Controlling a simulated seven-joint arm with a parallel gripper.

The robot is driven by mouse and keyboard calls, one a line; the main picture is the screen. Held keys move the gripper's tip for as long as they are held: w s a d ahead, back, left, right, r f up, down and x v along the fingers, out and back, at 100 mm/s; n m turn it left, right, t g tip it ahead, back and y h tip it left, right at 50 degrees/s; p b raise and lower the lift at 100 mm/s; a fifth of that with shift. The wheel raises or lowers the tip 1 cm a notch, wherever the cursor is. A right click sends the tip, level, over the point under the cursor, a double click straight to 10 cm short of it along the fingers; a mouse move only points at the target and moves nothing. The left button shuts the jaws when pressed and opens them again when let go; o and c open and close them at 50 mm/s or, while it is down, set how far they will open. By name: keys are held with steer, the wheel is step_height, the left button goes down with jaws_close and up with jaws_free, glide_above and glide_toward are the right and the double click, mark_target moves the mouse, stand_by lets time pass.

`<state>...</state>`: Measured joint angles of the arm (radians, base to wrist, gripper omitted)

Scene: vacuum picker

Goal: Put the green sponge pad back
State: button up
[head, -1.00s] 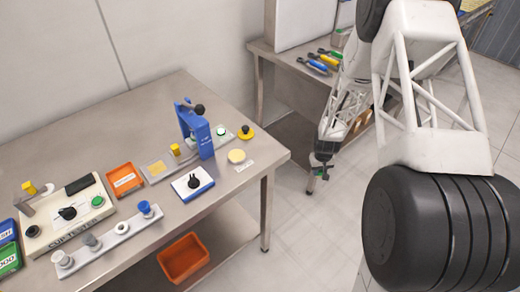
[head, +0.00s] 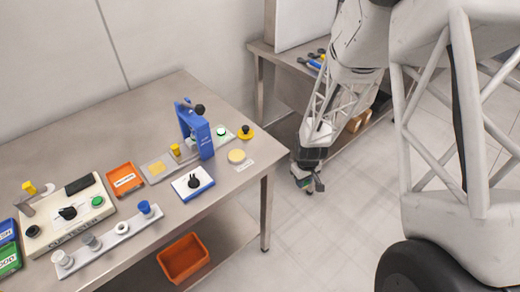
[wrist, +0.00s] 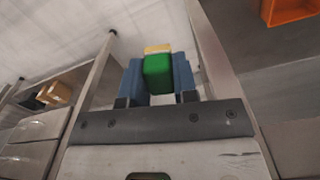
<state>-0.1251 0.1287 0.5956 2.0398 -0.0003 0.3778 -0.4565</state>
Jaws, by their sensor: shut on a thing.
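My gripper (head: 309,188) hangs over the floor to the right of the near steel table, in the head view. In the wrist view my gripper (wrist: 159,78) has its blue fingers shut on the green sponge pad (wrist: 157,75), one on each side. A tan strip shows beyond the green; I cannot tell if it is part of the pad. In the head view the pad is too small to make out clearly.
The near table (head: 95,110) bears a blue press (head: 197,130), an orange tray (head: 125,179), a white-and-blue switch box (head: 192,183) and a round yellow pad (head: 236,156). An orange bin (head: 184,258) is on its lower shelf. Another bench (head: 262,48) stands behind.

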steer(key=s+a+r+n, duration=0.1)
steer(key=s+a+r, duration=0.4)
steer(key=r, duration=0.5)
steer(key=s+a+r+n, duration=0.1)
steer(key=s+a+r, duration=0.4)
steer(key=r, duration=0.5)
steer(key=shift+s+a+r, duration=0.25)
steer(key=shift+s+r, duration=0.05)
steer(key=shift+s, duration=0.9)
steer(key=shift+w, duration=0.15)
glide_above(260, 150)
steer(key=shift+w+f, duration=0.1)
steer(key=shift+f, duration=0.7)
steer(key=shift+f, duration=1.75)
steer(key=shift+f, duration=0.15)
